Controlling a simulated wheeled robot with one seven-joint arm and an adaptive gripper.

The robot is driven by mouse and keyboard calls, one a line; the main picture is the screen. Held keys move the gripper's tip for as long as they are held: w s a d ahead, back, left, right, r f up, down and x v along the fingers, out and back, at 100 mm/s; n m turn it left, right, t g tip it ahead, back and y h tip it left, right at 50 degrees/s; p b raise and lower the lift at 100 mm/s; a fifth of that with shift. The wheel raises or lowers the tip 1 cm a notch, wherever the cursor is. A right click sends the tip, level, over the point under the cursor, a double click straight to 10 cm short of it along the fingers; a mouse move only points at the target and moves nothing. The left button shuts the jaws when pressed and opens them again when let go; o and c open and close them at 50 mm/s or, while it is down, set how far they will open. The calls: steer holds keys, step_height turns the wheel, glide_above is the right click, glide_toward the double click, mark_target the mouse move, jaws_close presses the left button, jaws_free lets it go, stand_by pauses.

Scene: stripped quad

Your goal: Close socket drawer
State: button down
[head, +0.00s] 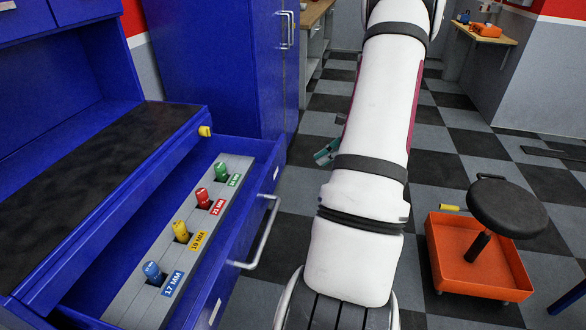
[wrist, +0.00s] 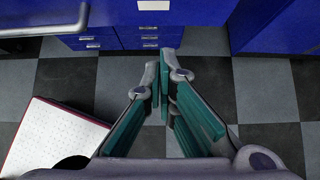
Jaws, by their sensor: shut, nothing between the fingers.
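The blue socket drawer (head: 190,302) is pulled out from the blue workbench at the left of the head view. Its grey insert holds a blue socket (head: 152,272), a yellow socket (head: 181,231), a red socket (head: 205,198) and a green socket (head: 221,171), all upright by size labels. A metal bar handle (head: 262,235) is on its front. In the wrist view my gripper (wrist: 164,75) is shut and empty over the floor. In the head view only a teal bit of it shows left of my arm, beyond the drawer's handle; my arm hides the rest.
A tall blue cabinet (head: 215,70) stands behind the drawer. A black stool with an orange tray (head: 480,265) stands at the right. Checkered floor is open around my arm. The wrist view shows blue drawer fronts (wrist: 125,37) ahead and a metal bar (wrist: 45,28) at upper left.

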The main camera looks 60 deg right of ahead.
mark_target(212, 166)
steer(key=shift+w+a+r+x, duration=0.1)
steer(key=shift+w+r+x, duration=0.25)
steer(key=shift+x, duration=1.75)
steer(key=shift+w+a+r+x, duration=0.15)
steer(key=shift+w+r+x, duration=0.2)
steer(key=shift+x, duration=1.75)
steer(key=shift+w+a+r+x, duration=0.1)
steer(key=shift+w+r+x, duration=0.25)
steer(key=shift+x, duration=1.7)
steer(key=w+a+b, duration=0.1)
steer(key=w+a, duration=0.2)
steer(key=w, duration=0.5)
steer(key=w+a+b, duration=0.2)
steer(key=w+a, duration=0.1)
steer(key=w, duration=0.5)
steer(key=w+a+b, duration=0.2)
steer(key=w+a, duration=0.1)
steer(key=w, duration=0.5)
steer(key=shift+w, duration=0.4)
steer(key=shift+s, duration=0.1)
